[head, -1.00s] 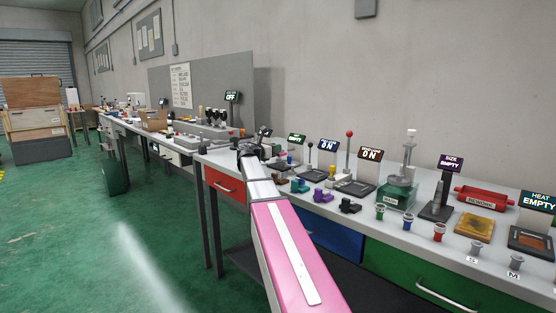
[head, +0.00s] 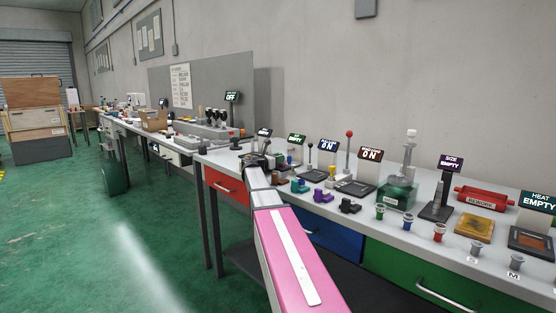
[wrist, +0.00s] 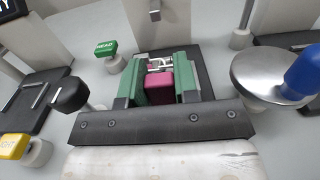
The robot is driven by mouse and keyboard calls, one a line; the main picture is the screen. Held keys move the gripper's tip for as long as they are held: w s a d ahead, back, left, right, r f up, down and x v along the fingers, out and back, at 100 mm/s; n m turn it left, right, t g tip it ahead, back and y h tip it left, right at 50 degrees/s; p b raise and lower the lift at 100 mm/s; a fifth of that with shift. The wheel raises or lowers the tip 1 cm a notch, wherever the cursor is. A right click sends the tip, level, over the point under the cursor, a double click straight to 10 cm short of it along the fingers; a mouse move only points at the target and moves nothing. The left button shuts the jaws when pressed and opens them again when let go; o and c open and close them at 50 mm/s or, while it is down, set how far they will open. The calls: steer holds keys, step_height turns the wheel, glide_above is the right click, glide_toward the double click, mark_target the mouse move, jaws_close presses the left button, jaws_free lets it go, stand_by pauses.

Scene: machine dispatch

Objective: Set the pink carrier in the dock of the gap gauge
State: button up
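The pink carrier (wrist: 159,87) sits between the two green fingers of my gripper (wrist: 160,84) in the wrist view. The fingers appear closed against its sides. Just beyond the carrier is a small metal bracket (wrist: 160,62), over a dark plate (wrist: 204,64) that looks like part of the gauge station. The fingers hide the carrier's underside, so I cannot tell whether it touches the dock. In the head view my gripper (head: 256,161) is low over the left end of the near bench, by a small dark sign (head: 264,132). The carrier cannot be made out there.
A green labelled button (wrist: 106,48) and a black knob (wrist: 71,95) stand left of my gripper in the wrist view. A metal disc (wrist: 268,75) with a blue knob (wrist: 304,73) is close on the right. Coloured parts, levers and signs crowd the bench (head: 408,238) to the right.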

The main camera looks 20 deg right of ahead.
steer(key=o, duration=0.4)
steer(key=shift+c, duration=0.2)
steer(key=shift+r, duration=0.15)
steer(key=v, duration=1.2)
